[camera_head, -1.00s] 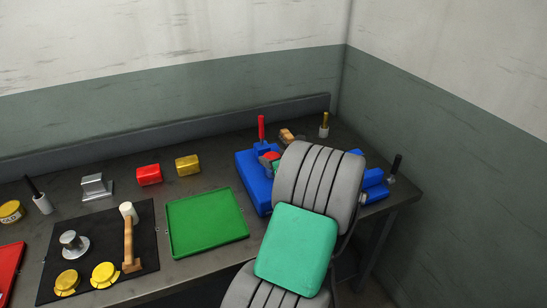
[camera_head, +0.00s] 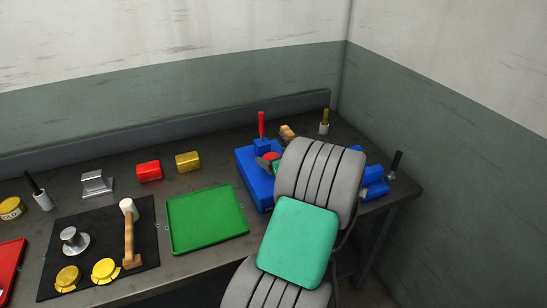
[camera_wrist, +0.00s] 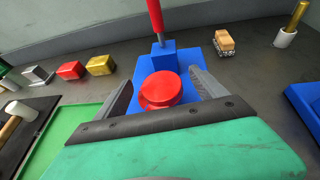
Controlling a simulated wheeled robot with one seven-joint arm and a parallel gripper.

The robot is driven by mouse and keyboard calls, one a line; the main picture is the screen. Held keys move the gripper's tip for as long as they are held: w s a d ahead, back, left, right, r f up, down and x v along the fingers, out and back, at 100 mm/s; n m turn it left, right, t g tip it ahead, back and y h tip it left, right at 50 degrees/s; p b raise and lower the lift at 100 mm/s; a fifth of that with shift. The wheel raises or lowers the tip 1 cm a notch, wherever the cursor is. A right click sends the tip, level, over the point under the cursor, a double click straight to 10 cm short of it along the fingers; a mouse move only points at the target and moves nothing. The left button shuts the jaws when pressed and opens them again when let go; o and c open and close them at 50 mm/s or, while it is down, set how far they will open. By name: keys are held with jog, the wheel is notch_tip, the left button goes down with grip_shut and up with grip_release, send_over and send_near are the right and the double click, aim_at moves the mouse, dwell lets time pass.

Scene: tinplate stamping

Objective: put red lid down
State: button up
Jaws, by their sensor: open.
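The red lid (camera_wrist: 160,90) is a round, flat-topped red disc at the blue press (camera_wrist: 186,66). In the wrist view it lies between the fingers of my gripper (camera_wrist: 163,84), which is open, with a gap showing at each finger. The lid looks level; what is directly under it is hidden. In the head view only a small part of the red lid (camera_head: 270,156) shows, beside my gripper and on the blue press (camera_head: 254,178). My own arm hides most of my gripper there.
The press's red handle (camera_head: 261,124) rises just behind the lid. A wooden-handled brush (camera_wrist: 225,42) and a white holder (camera_wrist: 285,38) stand behind right. The empty green tray (camera_head: 208,220) is left of the press. Red (camera_head: 149,171) and yellow (camera_head: 188,162) blocks stand behind it.

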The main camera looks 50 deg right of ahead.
jog(key=shift+r, duration=0.1)
jog(key=shift+r, duration=0.35)
jog(key=v, duration=1.2)
jog(key=w+a+f+n+g+y, duration=0.1)
jog(key=w+a+n+g+y, duration=0.15)
jog(key=w+a+n, duration=0.55)
jog(key=w+a+f+n+g+y, duration=0.1)
jog(key=w+a+n+g+y, duration=0.3)
jog(key=a+n, duration=0.65)
jog(key=s+a+n+g, duration=0.1)
jog(key=s+a+n, duration=0.3)
jog(key=a+n, duration=0.7)
jog(key=s+a+n+g+h, duration=0.1)
jog(key=s+a+n, duration=0.3)
jog(key=a+n, duration=0.7)
jog(key=a+f+b, duration=0.1)
jog(key=a, duration=0.2)
jog(key=shift+n+g, duration=0.25)
jog(key=shift+c, duration=0.2)
